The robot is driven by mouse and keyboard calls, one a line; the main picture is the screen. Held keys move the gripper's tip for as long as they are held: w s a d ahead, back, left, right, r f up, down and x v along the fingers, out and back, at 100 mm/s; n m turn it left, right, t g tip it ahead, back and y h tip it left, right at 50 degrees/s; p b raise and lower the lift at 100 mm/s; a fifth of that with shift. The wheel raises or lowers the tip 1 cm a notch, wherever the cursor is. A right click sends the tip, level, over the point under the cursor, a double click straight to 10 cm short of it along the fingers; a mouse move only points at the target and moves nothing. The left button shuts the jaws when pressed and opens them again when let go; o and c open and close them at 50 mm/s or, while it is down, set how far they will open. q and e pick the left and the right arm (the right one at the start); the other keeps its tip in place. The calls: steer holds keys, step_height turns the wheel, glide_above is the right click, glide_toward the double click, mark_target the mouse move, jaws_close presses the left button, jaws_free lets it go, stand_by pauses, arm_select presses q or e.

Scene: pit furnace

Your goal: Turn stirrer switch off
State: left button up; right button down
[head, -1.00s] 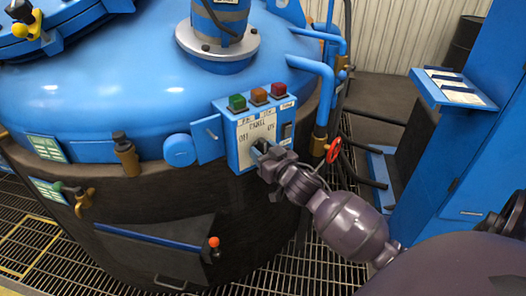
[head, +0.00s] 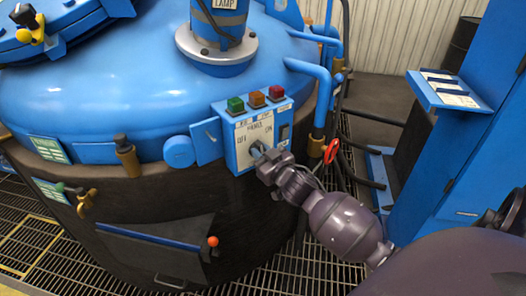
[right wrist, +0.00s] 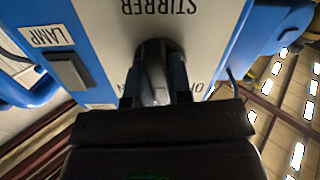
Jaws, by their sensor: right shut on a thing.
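The stirrer switch is a dark knob (right wrist: 155,72) on a white plate lettered STIRRER, with ON and OFF labels. The plate is on the front of a blue control box (head: 217,126) on the furnace side. My right gripper (head: 261,153) is at the knob and mostly covers it in the head view. In the right wrist view, which shows the panel upside down, the gripper's two fingers (right wrist: 156,88) are shut on the knob, one on each side. The knob's exact pointing is hard to tell. My left gripper is not in view.
Green, orange and red buttons (head: 257,99) line the box top. A dark rocker labelled LAMP (right wrist: 68,70) is beside the plate. A red valve wheel (head: 332,151) and blue pipes (head: 322,90) stand close right. A blue cabinet (head: 440,190) is further right.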

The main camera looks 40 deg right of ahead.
steer(key=n, duration=0.1)
steer(key=n+p, duration=0.1)
steer(key=shift+r+n, duration=0.2)
steer(key=shift+n, duration=0.1)
steer(key=shift+f+n+p, duration=0.1)
steer(key=shift+n+p, duration=0.5)
steer(key=shift+n, duration=0.5)
steer(key=shift+f+n+p, duration=0.1)
steer(key=shift+n+p, duration=0.2)
steer(key=shift+n, duration=0.7)
steer(key=shift+f, duration=0.1)
steer(key=shift+n, duration=0.3)
steer(key=c, duration=1.1)
jaws_free()
steer(key=shift+c, duration=0.2)
steer(key=shift+o, duration=0.5)
